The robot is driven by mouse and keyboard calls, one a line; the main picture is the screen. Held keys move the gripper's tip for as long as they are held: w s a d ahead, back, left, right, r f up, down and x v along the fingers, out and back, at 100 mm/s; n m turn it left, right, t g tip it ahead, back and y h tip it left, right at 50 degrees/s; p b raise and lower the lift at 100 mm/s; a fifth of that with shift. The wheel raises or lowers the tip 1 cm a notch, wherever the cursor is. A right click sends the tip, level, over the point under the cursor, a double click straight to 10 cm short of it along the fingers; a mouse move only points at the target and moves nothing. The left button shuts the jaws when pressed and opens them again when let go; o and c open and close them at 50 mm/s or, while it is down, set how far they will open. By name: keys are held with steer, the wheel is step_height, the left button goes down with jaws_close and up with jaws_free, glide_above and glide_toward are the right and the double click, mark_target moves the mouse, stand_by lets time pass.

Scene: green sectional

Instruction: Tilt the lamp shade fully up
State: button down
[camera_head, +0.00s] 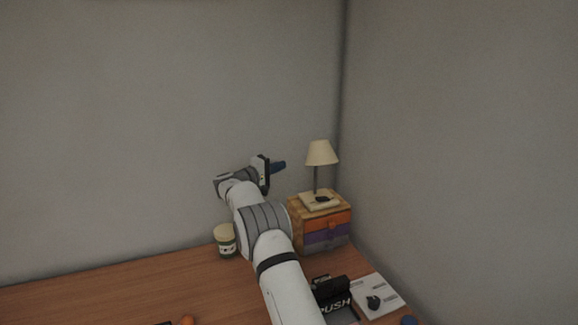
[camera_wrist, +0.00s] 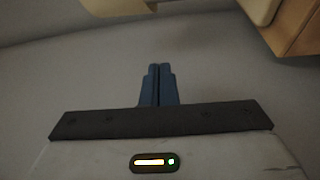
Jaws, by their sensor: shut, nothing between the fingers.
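The lamp has a cream shade (camera_head: 320,153) on a thin dark stem (camera_head: 316,180) above a pale flat base (camera_head: 319,203). Its shade hangs wide side down in the head view. My gripper (camera_head: 284,164) is shut and empty, its blue fingers pointing right, left of the stem and a little below the shade, with a gap between. In the wrist view the shut fingers (camera_wrist: 159,68) show against grey wall. A pale edge there, likely the shade (camera_wrist: 115,6), is cut off at the top, and a pale slab, likely the lamp base (camera_wrist: 248,8), at the top right.
The lamp stands on a small wooden drawer box (camera_head: 295,225) with orange and purple drawers, near the wall corner. A jar (camera_head: 225,241) stands left of my arm. A dark item marked PUSH (camera_head: 333,300) and a white panel (camera_head: 382,292) lie right.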

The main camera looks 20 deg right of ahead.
steer(key=d+p, duration=0.4)
steer(key=d, duration=0.6)
steer(key=shift+p, duration=0.3)
stand_by(0.6)
steer(key=shift+s, duration=0.1)
steer(key=shift+s+f+n+y+b, duration=0.1)
steer(key=shift+s+n+y+b, duration=0.2)
steer(key=shift+s+n+b, duration=0.55)
steer(key=shift+w+m, duration=0.25)
steer(key=shift+w, duration=0.1)
